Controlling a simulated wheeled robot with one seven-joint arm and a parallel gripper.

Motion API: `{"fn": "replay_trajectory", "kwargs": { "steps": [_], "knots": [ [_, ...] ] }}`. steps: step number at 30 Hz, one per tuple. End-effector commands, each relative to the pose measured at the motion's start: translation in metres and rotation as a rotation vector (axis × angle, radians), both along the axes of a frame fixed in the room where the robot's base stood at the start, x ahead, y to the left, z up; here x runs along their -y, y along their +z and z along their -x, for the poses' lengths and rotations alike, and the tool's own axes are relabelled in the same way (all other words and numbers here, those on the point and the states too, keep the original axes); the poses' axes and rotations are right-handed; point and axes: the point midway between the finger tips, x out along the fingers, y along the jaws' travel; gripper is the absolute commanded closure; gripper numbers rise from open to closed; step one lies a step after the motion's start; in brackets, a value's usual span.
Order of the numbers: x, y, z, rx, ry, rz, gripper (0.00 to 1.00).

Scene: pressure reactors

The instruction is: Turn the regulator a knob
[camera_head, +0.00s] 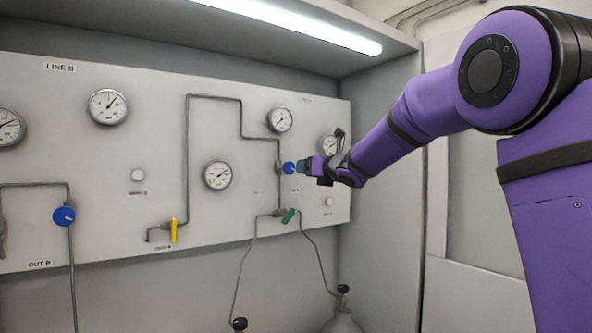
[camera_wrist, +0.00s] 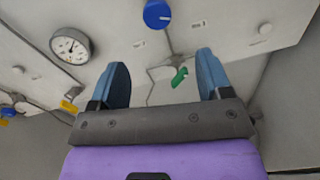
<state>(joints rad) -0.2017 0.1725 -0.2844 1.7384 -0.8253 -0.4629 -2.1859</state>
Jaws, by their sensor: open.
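A blue round knob (camera_head: 289,168), with a pale line on its face, sits on the pipe at the right side of the panel. It also shows at the top of the wrist view (camera_wrist: 157,14). My gripper (camera_head: 303,167) is right in front of this knob in the head view. In the wrist view, its two blue fingers (camera_wrist: 162,62) are spread wide with nothing between them, and the knob appears above the gap, beyond the tips. I cannot tell the exact distance. The label by the knob is too small to read.
A second blue knob (camera_head: 64,215) is at the left, above the OUT B label. A yellow handle (camera_head: 173,231) and a green handle (camera_head: 288,216) stick out below. Several gauges, including one (camera_head: 218,175) left of the knob, and thin pipes cover the panel. A lit shelf overhangs it.

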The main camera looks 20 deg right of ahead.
Motion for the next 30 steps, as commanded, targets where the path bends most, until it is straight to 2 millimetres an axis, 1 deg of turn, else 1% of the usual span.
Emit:
{"fn": "replay_trajectory", "kwargs": {
  "steps": [1, 3, 6, 11, 18, 24, 30],
  "knots": [
    [-0.006, -0.002, -0.007, 0.023, 0.024, 0.052, 0.28],
    [-0.010, -0.003, -0.013, 0.049, 0.048, 0.109, 0.28],
    [-0.013, -0.003, -0.018, 0.065, 0.062, 0.144, 0.28],
    [-0.018, -0.004, -0.033, 0.066, 0.063, 0.148, 0.28],
    [-0.031, -0.004, -0.072, 0.066, 0.062, 0.147, 0.28],
    [-0.040, -0.003, -0.101, 0.065, 0.061, 0.145, 0.28],
    [-0.044, -0.003, -0.115, 0.066, 0.061, 0.143, 0.28]
  ]
}}
